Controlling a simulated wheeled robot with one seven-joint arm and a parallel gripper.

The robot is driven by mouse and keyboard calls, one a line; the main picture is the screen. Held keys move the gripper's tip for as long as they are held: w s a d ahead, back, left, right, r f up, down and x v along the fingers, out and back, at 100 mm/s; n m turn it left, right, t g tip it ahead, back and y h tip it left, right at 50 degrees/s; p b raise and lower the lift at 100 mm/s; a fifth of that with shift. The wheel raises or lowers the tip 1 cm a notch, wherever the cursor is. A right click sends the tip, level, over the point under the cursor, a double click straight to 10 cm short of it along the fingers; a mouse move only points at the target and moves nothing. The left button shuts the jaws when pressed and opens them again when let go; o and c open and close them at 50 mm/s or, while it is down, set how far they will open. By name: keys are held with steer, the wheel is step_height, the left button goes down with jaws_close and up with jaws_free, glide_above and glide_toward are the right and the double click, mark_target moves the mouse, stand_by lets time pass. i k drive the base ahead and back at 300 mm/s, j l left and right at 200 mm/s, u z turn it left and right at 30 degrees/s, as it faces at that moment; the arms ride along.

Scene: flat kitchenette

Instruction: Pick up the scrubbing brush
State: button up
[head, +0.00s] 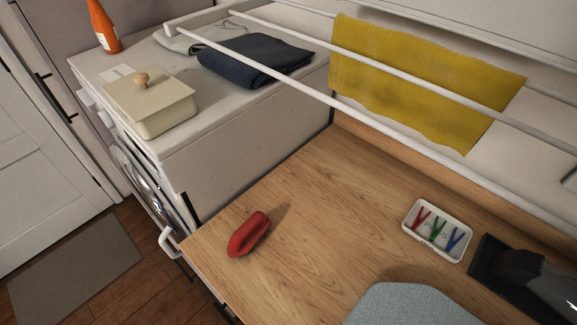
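A red object with a raised grip, which looks like the scrubbing brush (248,236), lies on the wooden counter (310,215) near its left front edge. Nothing touches it, and the counter around it is bare. Its underside and any bristles are hidden from this angle. My gripper is not in view.
A white tray (411,231) with coloured pegs, a dark iron-like object (500,262) and a grey padded surface (410,305) lie to the right. White rails (300,82) with a yellow cloth (415,85) hang above. A washing machine bearing a lidded box (165,112) stands left.

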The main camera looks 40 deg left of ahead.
mark_target(244, 238)
steer(key=u, duration=1.25)
